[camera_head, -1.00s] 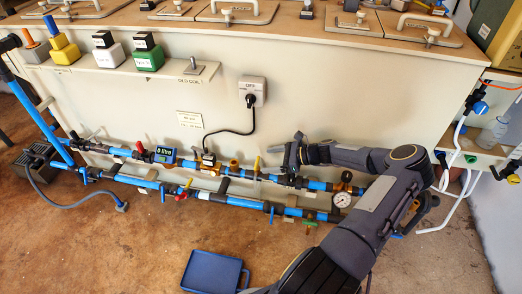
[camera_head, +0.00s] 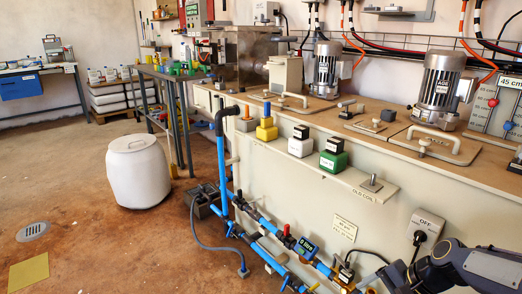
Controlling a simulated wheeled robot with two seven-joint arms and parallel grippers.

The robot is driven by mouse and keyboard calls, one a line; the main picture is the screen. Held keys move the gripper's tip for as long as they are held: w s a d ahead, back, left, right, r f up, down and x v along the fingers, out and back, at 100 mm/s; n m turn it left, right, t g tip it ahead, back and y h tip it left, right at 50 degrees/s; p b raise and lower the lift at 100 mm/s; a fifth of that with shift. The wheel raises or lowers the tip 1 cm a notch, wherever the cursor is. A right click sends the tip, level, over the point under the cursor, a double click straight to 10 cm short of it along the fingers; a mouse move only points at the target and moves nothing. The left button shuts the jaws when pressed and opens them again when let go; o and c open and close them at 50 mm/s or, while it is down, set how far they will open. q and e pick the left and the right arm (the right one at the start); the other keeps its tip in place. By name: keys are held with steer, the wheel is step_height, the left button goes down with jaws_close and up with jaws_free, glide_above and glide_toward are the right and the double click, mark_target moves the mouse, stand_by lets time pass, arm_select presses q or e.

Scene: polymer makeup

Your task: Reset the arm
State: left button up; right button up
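My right arm comes in at the bottom right corner, dark grey with a light panel. Its gripper (camera_head: 372,279) is at the bottom edge, in front of the pipes along the cabinet front and below the OFF switch box (camera_head: 425,228). The fingers are partly cut off by the frame, so I cannot tell whether they are open or shut. I see nothing held in them. My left arm and gripper are not in view.
The long cream cabinet (camera_head: 290,185) fills the right, with blue pipes (camera_head: 268,255) low along its front. A white barrel (camera_head: 136,172) stands on the floor near a metal table (camera_head: 165,78). The brown floor at the left is mostly clear.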

steer(key=s+a+r+n+t+h, duration=0.1)
steer(key=s+a+r+n, duration=0.15)
steer(key=s, duration=0.35)
steer(key=s+a+r+n+t, duration=0.1)
steer(key=s+a+r+n, duration=0.1)
steer(key=s+n, duration=0.3)
steer(key=s+a+r+n+t+h, duration=0.1)
steer(key=s+a+r+n, duration=0.15)
steer(key=s, duration=0.45)
step_height(320, 180, up, 33)
steer(key=p, duration=3.3)
